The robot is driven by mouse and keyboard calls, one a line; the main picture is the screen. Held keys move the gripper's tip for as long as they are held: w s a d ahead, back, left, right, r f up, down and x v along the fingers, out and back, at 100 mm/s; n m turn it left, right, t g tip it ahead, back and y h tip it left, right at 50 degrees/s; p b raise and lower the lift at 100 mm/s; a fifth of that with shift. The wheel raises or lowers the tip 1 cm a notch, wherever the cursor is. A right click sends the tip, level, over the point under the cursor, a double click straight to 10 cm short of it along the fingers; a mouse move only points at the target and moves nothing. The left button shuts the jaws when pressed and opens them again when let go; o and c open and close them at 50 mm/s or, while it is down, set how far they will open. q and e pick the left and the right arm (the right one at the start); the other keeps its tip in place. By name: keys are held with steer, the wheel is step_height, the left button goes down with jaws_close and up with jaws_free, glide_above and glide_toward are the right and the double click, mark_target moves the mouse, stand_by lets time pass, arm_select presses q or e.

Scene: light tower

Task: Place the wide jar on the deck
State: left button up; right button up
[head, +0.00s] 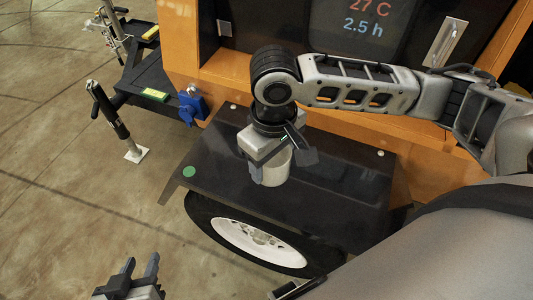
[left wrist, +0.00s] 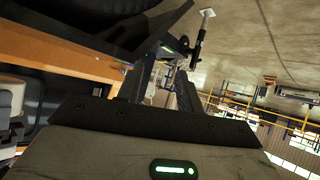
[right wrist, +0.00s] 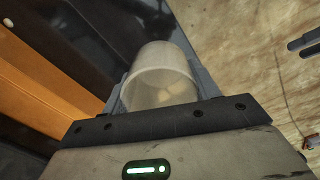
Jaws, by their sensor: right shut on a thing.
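The wide jar (head: 274,171) is pale and translucent. My right gripper (head: 268,155) is shut on it and holds it upright over the dark deck (head: 330,190) above the wheel. I cannot tell whether the jar's base touches the deck. In the right wrist view the jar (right wrist: 160,75) sits between the fingers, with the dark plate behind it. My left gripper (head: 136,274) is at the bottom of the head view, away from the deck, with its fingers apart and nothing between them; it also shows in the left wrist view (left wrist: 162,85).
A green dot (head: 189,171) marks the deck's left corner. A wheel (head: 260,243) is below the deck. An orange body with a display (head: 365,20) stands behind. A blue hitch piece (head: 193,106) and a jack post (head: 115,122) are at left. Concrete floor is open at left.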

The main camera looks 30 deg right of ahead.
steer(key=w+f, duration=0.2)
steer(key=w+d+f+b, duration=0.1)
steer(key=w+f, duration=0.1)
steer(key=w, duration=0.1)
steer(key=w+f, duration=0.2)
steer(key=f, duration=0.1)
steer(key=shift+w+d, duration=0.2)
steer(key=shift+w, duration=0.05)
steer(key=shift+w+f+b, duration=0.1)
steer(key=shift+f+b, duration=0.35)
steer(key=shift+f, duration=1.15)
steer(key=shift+f, duration=0.1)
steer(key=o, duration=1)
